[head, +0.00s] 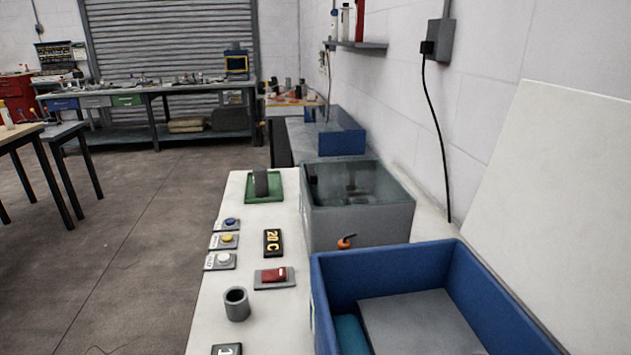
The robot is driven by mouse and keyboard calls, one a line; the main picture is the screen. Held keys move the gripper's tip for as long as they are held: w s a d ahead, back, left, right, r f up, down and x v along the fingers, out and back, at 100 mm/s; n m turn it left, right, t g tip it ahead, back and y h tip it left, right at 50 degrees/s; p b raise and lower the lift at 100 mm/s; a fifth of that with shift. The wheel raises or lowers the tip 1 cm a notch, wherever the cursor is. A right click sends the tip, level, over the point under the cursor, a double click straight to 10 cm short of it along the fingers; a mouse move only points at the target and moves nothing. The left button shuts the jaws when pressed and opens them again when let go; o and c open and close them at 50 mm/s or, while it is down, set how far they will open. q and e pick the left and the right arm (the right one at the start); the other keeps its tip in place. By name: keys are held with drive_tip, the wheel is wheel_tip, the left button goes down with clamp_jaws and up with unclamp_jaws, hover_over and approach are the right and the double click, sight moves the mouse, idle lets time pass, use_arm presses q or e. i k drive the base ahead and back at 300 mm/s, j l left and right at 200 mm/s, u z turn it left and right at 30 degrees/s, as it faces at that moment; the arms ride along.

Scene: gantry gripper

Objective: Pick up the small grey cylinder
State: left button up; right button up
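A short grey cylinder (237,307) with an open, hollow top stands upright on the white bench (213,322), near its left edge. A darker grey block-like or cylindrical piece (261,182) stands on a green tray (278,194) farther back; its exact shape is hard to tell. Neither of my grippers shows in the head view.
Blue, yellow and white push buttons (228,239) line the bench's left edge. A red switch (274,275) and a "20 C" display (272,242) sit beside them. A grey tank (358,233) and a blue bin (322,290) stand on the right. Open floor lies left.

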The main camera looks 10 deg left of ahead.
sight(259, 172)
drive_tip(key=i+j, duration=2.25)
drive_tip(key=j, duration=0.15)
